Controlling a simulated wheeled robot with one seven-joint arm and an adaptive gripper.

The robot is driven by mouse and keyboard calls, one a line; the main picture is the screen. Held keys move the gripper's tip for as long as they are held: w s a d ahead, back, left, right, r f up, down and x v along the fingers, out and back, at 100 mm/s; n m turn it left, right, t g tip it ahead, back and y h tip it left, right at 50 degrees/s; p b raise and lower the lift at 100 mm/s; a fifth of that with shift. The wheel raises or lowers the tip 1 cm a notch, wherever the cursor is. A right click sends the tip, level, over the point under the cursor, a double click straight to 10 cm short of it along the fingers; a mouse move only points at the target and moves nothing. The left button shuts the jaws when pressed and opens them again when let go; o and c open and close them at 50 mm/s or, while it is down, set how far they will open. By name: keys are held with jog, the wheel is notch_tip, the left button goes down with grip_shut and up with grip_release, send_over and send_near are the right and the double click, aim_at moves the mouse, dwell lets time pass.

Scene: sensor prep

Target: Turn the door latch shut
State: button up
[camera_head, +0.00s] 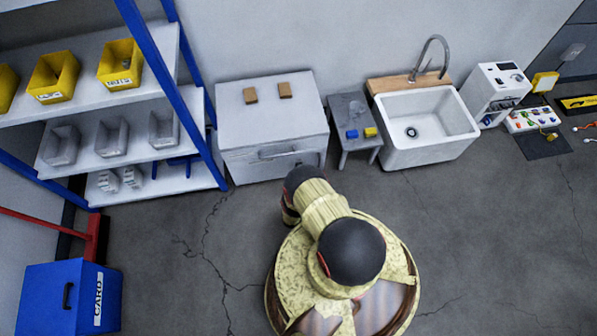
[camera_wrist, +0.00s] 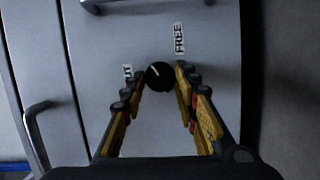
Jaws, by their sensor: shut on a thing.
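The door latch is a round black knob (camera_wrist: 159,76) with a short white mark, on a pale grey door (camera_wrist: 95,70) in the wrist view. A FREE label (camera_wrist: 179,38) is above and right of the knob. A second label (camera_wrist: 127,71) sits left of it, partly hidden by my finger, with only its last letters showing. The white mark appears to point up and slightly left. My gripper (camera_wrist: 159,80) has its yellow-padded fingers on both sides of the knob, shut on it. In the head view, my arm reaches toward the grey cabinet (camera_head: 240,120); the knob is not visible there.
Two brown blocks (camera_head: 268,92) lie on the cabinet. A blue-framed shelf (camera_head: 115,105) stands left, a small grey table (camera_head: 347,106) and a sink (camera_head: 430,150) right. The floor in front is clear.

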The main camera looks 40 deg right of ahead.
jog(key=o, duration=1.1)
jog(key=shift+r, duration=0.15)
